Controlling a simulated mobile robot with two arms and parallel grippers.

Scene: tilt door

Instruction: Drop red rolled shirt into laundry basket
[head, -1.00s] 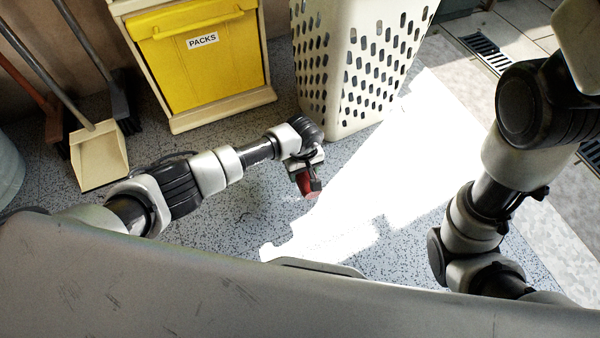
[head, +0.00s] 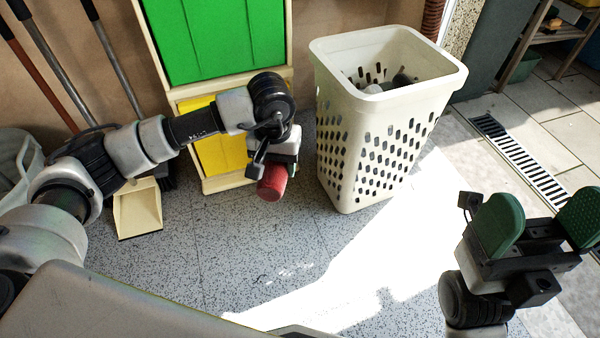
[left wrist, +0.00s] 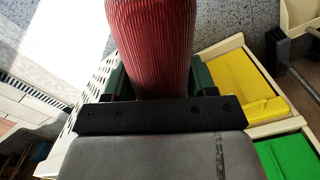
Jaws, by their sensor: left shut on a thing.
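The red rolled shirt (head: 272,182) is held in my left gripper (head: 268,168), above the floor and left of the basket. In the left wrist view the rolled shirt (left wrist: 153,45) fills the upper middle, ribbed and dark red, between the green finger pads. The cream laundry basket (head: 385,105) stands upright with an open top and slotted sides; some grey and dark items lie inside. The shirt is apart from the basket and lower than its rim. My right gripper (head: 540,222) is open and empty at the lower right, with green pads wide apart.
A cabinet with a green door (head: 225,40) and a yellow door (head: 215,140) stands behind my left arm. A dustpan (head: 138,208) and long handles are at the left. A drain grate (head: 520,160) lies at right. The floor before the basket is clear.

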